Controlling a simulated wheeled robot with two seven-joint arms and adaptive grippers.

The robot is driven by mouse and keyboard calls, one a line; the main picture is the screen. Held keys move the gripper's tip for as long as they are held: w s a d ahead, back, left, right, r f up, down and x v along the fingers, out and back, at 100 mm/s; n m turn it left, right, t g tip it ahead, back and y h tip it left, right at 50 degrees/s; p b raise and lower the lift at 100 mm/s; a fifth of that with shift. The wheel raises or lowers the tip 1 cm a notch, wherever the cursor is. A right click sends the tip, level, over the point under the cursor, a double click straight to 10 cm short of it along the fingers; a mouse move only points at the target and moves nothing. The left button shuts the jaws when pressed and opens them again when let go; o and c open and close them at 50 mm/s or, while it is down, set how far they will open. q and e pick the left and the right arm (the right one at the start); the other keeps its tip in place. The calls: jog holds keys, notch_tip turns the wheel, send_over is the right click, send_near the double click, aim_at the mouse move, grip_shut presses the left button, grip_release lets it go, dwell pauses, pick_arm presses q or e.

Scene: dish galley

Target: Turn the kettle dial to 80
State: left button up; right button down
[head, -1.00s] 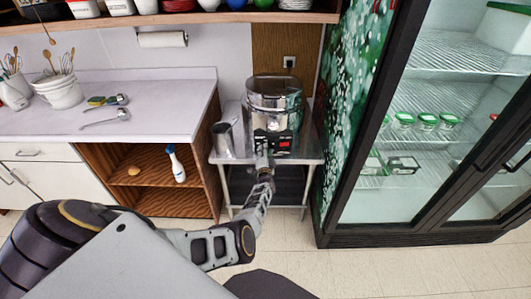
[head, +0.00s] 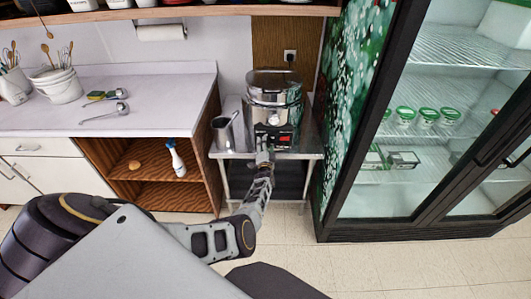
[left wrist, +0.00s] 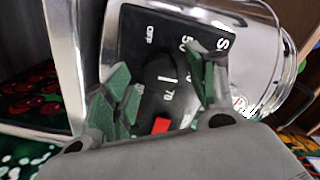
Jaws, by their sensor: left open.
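The kettle (head: 273,92) is a shiny metal cylinder with a black control panel (head: 275,139) low on its front. In the left wrist view, the panel (left wrist: 136,40) fills the middle, tilted, with white markings including OFF, 50 and 70. The black dial (left wrist: 165,72) has a white pointer line and sits between my fingers; its exact setting is hard to read. My left gripper (left wrist: 163,90) is open, with green-padded fingers on either side of the dial; I cannot tell whether they touch it. In the head view, my left gripper (head: 264,157) is in front of the panel.
The kettle stands on a metal table (head: 310,143) beside a metal pitcher (head: 223,131). A glass-door fridge (head: 420,150) stands close on the right. A counter (head: 150,100) and a wooden shelf unit holding a spray bottle (head: 176,160) are on the left.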

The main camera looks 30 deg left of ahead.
pick_arm(q)
jog(key=shift+s+d, duration=0.1)
jog(key=shift+s, duration=0.05)
jog(key=v, duration=0.8)
jog(key=shift+d+f, duration=0.15)
dwell(0.6)
jog(key=shift+w, duration=0.3)
jog(key=shift+a+x, duration=0.25)
jog(key=shift+x, duration=2.4)
